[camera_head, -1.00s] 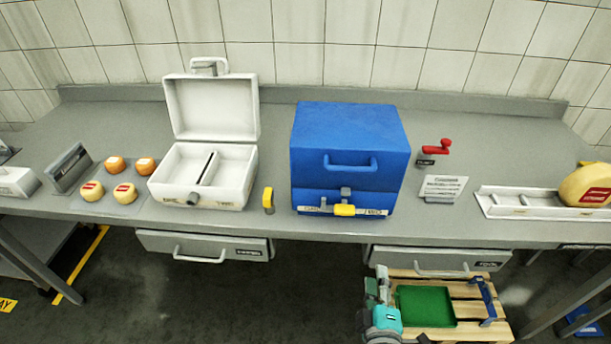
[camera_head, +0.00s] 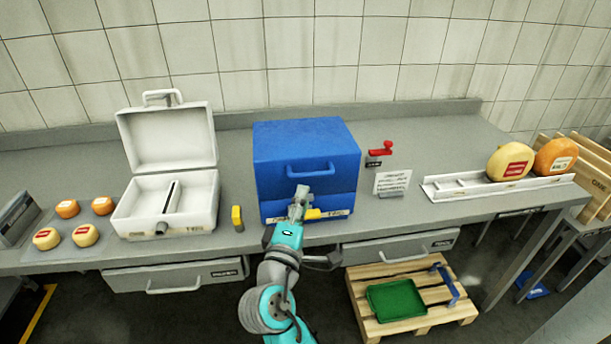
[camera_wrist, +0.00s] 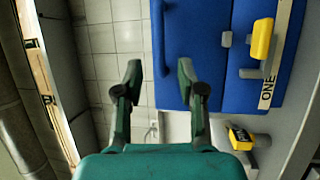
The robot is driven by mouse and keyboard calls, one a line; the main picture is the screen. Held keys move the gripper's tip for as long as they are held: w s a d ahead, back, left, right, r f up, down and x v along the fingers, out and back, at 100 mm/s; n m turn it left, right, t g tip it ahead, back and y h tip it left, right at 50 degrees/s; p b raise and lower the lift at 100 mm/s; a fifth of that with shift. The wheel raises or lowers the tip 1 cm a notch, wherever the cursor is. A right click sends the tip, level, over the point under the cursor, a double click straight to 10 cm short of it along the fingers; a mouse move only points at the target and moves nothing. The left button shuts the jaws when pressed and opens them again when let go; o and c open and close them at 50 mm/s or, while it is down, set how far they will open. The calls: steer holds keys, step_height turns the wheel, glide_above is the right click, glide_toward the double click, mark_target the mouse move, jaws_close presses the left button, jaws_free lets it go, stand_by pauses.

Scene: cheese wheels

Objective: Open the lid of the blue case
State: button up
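The blue case (camera_head: 268,138) stands shut on the bench, with a blue handle (camera_head: 310,169) on the front of its lid. A yellow latch piece (camera_head: 318,214) sits low on its front, partly hidden by my gripper. In the wrist view the blue case (camera_wrist: 200,22) fills the upper right, with its yellow latch piece (camera_wrist: 262,40) and a grey latch part (camera_wrist: 226,40). My gripper (camera_wrist: 158,78) is open, with nothing between its fingers. In the head view my gripper (camera_head: 299,196) overlaps the case's lower front; contact cannot be told.
A red handle (camera_head: 382,150) and a small sign (camera_head: 391,182) stand to the right. A tiled wall (camera_head: 420,60) rises behind the bench.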

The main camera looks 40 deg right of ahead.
mark_target(310, 174)
steer(key=x, duration=0.8)
steer(key=shift+w+d, duration=0.1)
steer(key=shift+d, duration=0.15)
jaws_close()
